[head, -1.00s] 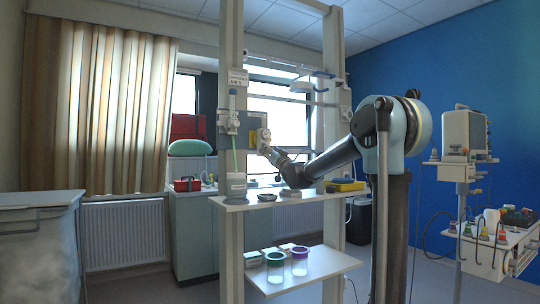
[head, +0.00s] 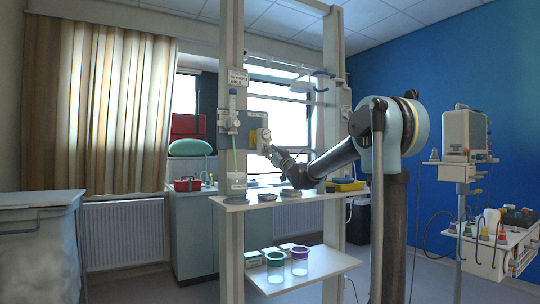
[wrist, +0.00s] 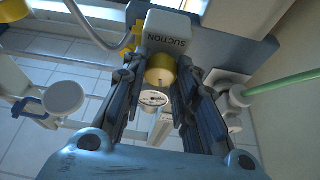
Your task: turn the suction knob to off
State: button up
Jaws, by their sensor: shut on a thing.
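In the head view my gripper (head: 267,148) is at the wall panel (head: 257,121) on the upright frame, and the knob is too small to tell there.
A flowmeter with a green tube (head: 233,122) hangs left of the panel. Below is a shelf (head: 238,205) with a clear jar (head: 236,185), small dishes and a yellow tray (head: 345,184). A lower shelf (head: 320,267) holds green and purple-rimmed cups.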

jog(key=shift+d+n+g+y, duration=0.1)
jog(key=shift+n+g+y, duration=0.65)
jog(key=shift+n, duration=1.4)
jog(key=shift+n+g+y, duration=0.6)
jog(key=shift+n+g, duration=0.4)
jog(key=shift+n, duration=1.2)
jog(key=shift+d+n+g+y, duration=0.1)
jog(key=shift+n+g+y, duration=0.65)
jog(key=shift+n, duration=1.4)
jog(key=shift+a+n+g, duration=0.1)
jog(key=shift+n+g, duration=0.2)
jog(key=o, duration=1)
jog(key=shift+o, duration=0.2)
jog(key=v, duration=1.2)
jog(key=shift+w, duration=0.1)
